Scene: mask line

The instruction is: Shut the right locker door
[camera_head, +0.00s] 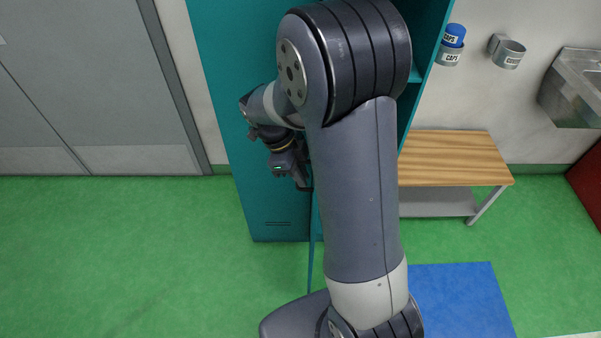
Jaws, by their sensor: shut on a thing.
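The teal locker (232,100) stands against the back wall, its left door flat and closed. The right side is open, and a shelf (416,74) shows inside, right of my arm. The right locker door (311,255) stands open, seen nearly edge-on as a thin teal strip; most of it is hidden behind my arm. My gripper (304,184) is at this door, left of my forearm, and is shut on it. Whether it holds the handle or the edge is too small to tell.
A wooden bench (445,158) stands right of the locker. A metal basin (575,88) is at the far right. A blue mat (462,300) lies front right. The green floor left is clear.

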